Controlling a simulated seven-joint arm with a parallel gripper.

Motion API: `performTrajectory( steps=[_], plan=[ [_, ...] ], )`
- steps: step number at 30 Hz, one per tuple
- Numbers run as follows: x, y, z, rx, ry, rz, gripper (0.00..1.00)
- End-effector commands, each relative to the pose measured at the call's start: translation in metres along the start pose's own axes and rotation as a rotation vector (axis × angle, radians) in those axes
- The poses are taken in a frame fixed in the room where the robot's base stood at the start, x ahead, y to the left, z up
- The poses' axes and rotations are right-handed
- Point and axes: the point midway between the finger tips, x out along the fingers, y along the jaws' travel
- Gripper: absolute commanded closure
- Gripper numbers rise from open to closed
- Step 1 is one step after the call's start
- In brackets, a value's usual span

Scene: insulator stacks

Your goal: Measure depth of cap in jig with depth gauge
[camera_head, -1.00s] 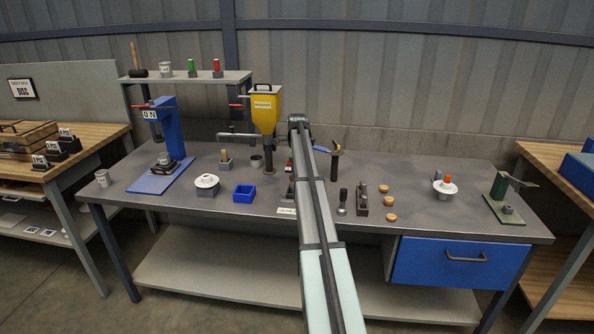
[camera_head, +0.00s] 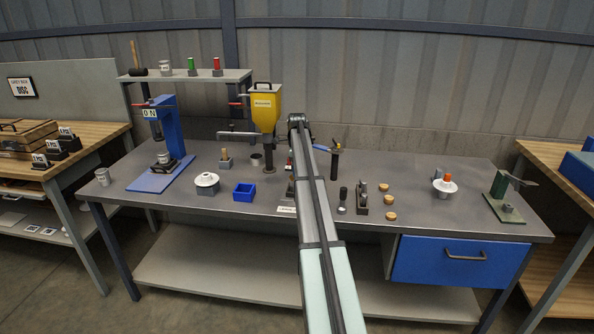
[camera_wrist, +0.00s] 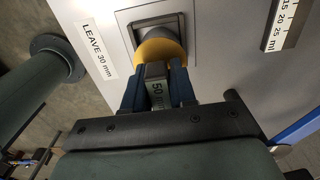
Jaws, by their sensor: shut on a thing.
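In the wrist view my gripper (camera_wrist: 157,88) is shut on a grey piece marked "50" (camera_wrist: 157,92), apparently the depth gauge. A rounded yellow part (camera_wrist: 161,52) sits just beyond the fingertips, in line with the gauge. Beyond it is a grey square-framed fixture (camera_wrist: 128,32), likely the jig, with a dark rounded part inside. The yellow part overlaps the near side of this fixture; I cannot tell whether they touch. The cap cannot be made out. In the head view my arm hides the gripper and most of this spot.
A "LEAVE 30 mm" label (camera_wrist: 98,50) lies beside the fixture. In the head view, a blue bin (camera_head: 244,192) and white disc on a block (camera_head: 206,182) stand left of my arm. A dark upright tool (camera_head: 342,203) and several cork-coloured discs (camera_head: 389,201) stand right.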

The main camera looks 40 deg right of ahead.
Motion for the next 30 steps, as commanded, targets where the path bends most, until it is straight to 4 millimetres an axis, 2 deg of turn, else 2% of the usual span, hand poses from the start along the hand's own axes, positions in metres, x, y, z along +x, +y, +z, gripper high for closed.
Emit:
performTrajectory(
  steps=[6, 7, 16, 25, 30],
  plan=[
    [0.0, 0.0, 0.0, 0.0, 0.0, 0.0, 1.0],
    [0.0, 0.0, 0.0, 0.0, 0.0, 0.0, 0.73],
    [0.0, 0.0, 0.0, 0.0, 0.0, 0.0, 0.45],
    [-0.002, 0.0, 0.0, 0.0, 0.0, 0.0, 0.45],
    [-0.017, -0.001, 0.0, 0.0, 0.0, -0.001, 0.45]
  ],
)
